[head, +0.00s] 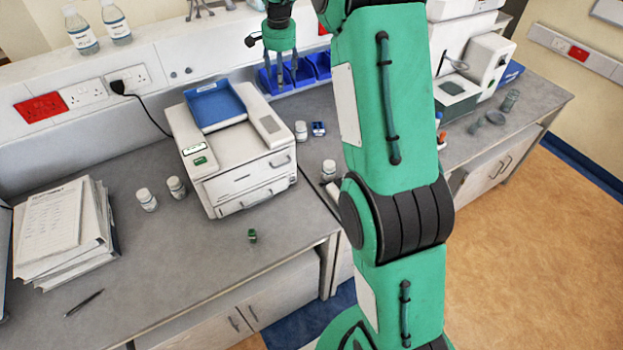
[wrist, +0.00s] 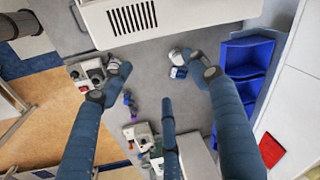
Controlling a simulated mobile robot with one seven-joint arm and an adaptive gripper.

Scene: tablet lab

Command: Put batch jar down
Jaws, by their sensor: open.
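Several small white jars with white caps stand on the grey bench in the head view: two left of the white machine, at the front jar (head: 147,200) and the rear jar (head: 176,187), one by its right side (head: 300,130), and one partly beside my arm (head: 328,170). I cannot tell which is the batch jar. My gripper (head: 280,80) is open and empty, high in front of the blue bins. In the wrist view my gripper (wrist: 163,78) has its fingers spread; a white jar (wrist: 175,55) stands upright on the bench beyond them, apart from them.
The white machine (head: 235,160) carries a blue tray (head: 214,105). Blue bins (wrist: 246,55) line the wall. A small blue box (head: 318,128) is near the jar. Papers (head: 55,225), a pen (head: 84,302) and a small green item (head: 252,236) lie on the bench.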

